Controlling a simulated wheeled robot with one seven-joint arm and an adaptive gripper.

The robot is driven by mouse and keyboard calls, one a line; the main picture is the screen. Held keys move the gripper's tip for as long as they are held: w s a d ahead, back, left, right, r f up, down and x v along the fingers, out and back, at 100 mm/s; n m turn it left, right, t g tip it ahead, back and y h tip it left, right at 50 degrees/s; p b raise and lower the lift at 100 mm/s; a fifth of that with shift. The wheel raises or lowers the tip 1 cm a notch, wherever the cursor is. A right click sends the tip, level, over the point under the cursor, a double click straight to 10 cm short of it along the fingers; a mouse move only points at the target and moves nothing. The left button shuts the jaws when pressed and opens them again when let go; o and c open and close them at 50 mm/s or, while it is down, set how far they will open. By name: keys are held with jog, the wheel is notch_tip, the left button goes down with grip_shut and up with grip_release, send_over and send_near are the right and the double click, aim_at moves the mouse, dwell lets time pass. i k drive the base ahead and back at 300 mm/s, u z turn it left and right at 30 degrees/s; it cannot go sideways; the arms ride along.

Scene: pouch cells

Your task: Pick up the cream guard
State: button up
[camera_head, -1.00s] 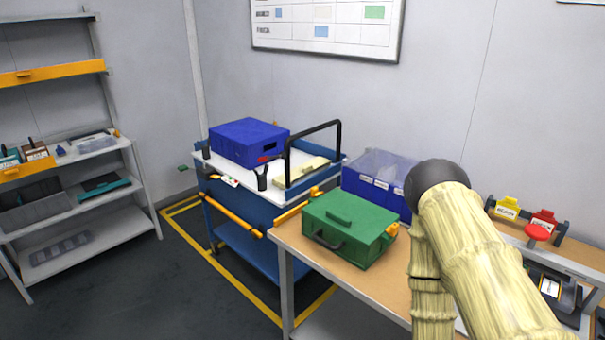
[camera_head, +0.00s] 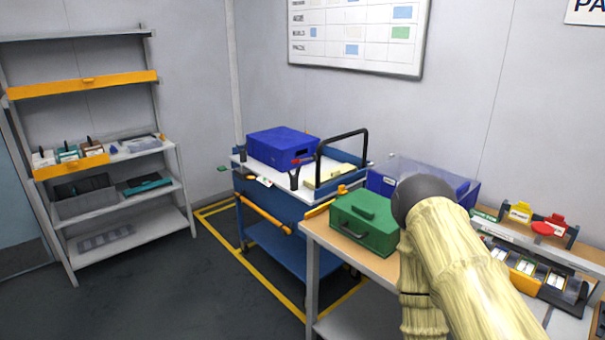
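A flat cream piece (camera_head: 328,176), which looks like the cream guard, lies on the white top of the blue cart (camera_head: 275,220), at its right end. The black hoop handle (camera_head: 343,133) of the cart rises beside it and partly crosses it in the picture. Its exact shape is too small to tell. My arm, pale with a dark rounded joint, fills the lower right of the view. My gripper is not in view, so its state and distance from the cream piece do not show.
A blue box (camera_head: 283,147) and a black upright item (camera_head: 294,178) share the cart top. A green case (camera_head: 364,222) and a clear-lidded blue bin (camera_head: 460,189) stand on the bench to the right. Shelving (camera_head: 120,223) stands left. Dark floor between is clear.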

aim_at(309, 183)
jog(key=u, duration=0.85)
jog(key=i, duration=2)
jog(key=z, duration=0.5)
